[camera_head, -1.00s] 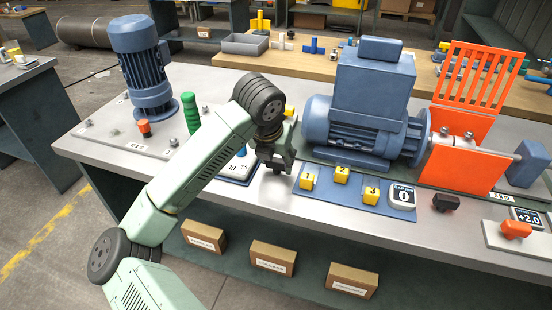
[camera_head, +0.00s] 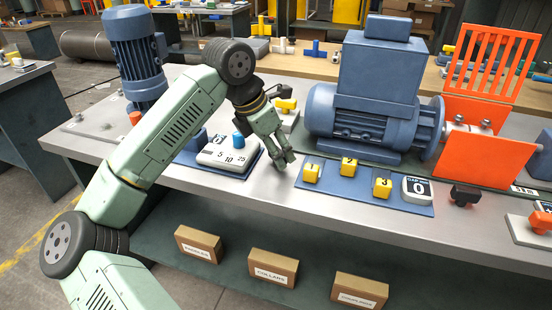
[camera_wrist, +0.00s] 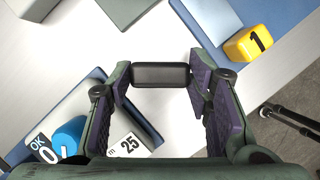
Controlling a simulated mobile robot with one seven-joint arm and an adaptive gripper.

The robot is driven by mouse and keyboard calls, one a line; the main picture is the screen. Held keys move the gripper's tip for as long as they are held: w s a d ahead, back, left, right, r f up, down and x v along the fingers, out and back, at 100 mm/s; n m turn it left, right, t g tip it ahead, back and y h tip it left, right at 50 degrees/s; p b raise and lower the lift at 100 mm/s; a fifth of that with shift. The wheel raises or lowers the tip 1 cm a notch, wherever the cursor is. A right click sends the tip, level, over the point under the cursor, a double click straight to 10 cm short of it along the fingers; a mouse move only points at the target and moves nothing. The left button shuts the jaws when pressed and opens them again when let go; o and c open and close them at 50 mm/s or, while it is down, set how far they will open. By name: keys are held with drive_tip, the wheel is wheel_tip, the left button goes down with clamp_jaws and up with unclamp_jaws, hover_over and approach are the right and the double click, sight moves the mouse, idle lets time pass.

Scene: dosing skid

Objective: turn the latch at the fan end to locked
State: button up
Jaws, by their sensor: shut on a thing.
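My gripper (camera_head: 286,160) is low over the bench, just left of the blue motor's rounded end (camera_head: 318,108). In the wrist view, its fingers (camera_wrist: 160,78) are closed on the two ends of a dark bar-shaped latch handle (camera_wrist: 160,74). The bar lies straight across the picture between the fingertips. In the head view this latch is hidden by my gripper, and no locked or unlocked mark can be read. A second dark latch (camera_head: 464,194) stands on the bench at the right, below the orange guard, apart from my gripper.
A dial plate with a blue knob (camera_head: 229,158) is close left of my gripper. Yellow numbered blocks (camera_head: 311,173) and a display reading 0 (camera_head: 417,190) are to the right. The orange guard (camera_head: 463,163) stands farther right. Bare bench shows along the front.

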drive_tip(key=m+g, duration=0.1)
drive_tip(key=m, duration=0.1)
drive_tip(key=m+g, duration=0.1)
drive_tip(key=m, duration=0.1)
drive_tip(key=shift+w+m+h+b, duration=0.1)
drive_tip(key=shift+m+h+b, duration=0.2)
drive_tip(key=shift+b, duration=0.1)
drive_tip(key=m+g, duration=0.1)
drive_tip(key=m, duration=0.1)
drive_tip(key=m+g, duration=0.1)
drive_tip(key=m, duration=0.2)
drive_tip(key=shift+w+p, duration=0.15)
drive_tip(key=shift+p, duration=0.15)
drive_tip(key=shift+m, duration=0.3)
drive_tip(key=o, duration=1.1)
drive_tip(key=shift+o, duration=0.2)
drive_tip(key=shift+a, duration=0.1)
drive_tip(key=v, duration=1.2)
